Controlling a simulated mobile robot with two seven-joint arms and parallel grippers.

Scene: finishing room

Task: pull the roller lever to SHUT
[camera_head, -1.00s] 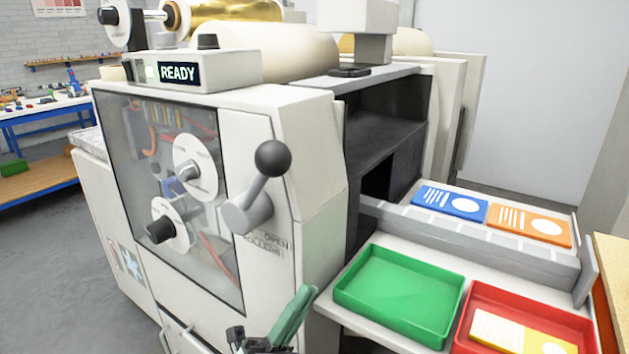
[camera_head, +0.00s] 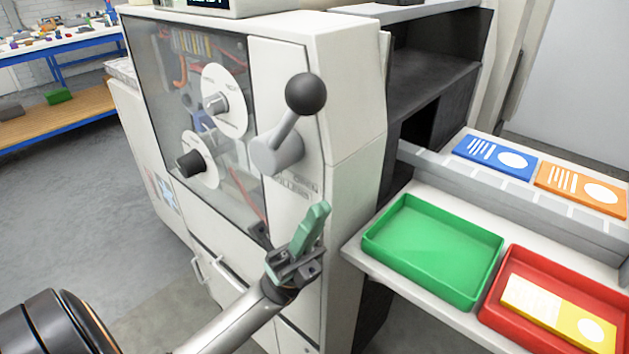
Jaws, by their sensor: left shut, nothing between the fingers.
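The roller lever (camera_head: 287,130) is on the front of the white machine. It has a grey hub and a dark ball knob (camera_head: 306,94), and its arm points up and slightly right. A label (camera_head: 296,188) sits just below the hub; "OPEN" shows faintly and the rest is hard to read. My left gripper (camera_head: 318,212), with green fingers, is below the lever, in front of the machine's lower face. Its fingers are shut, empty and point up. It appears apart from the lever. My right gripper is not in view.
A green tray (camera_head: 375,243) and a red tray (camera_head: 488,311) with a yellow card stand at the right. A blue card (camera_head: 493,157) and an orange card (camera_head: 582,190) lie on the grey rack behind. A clear window with dials is left of the lever.

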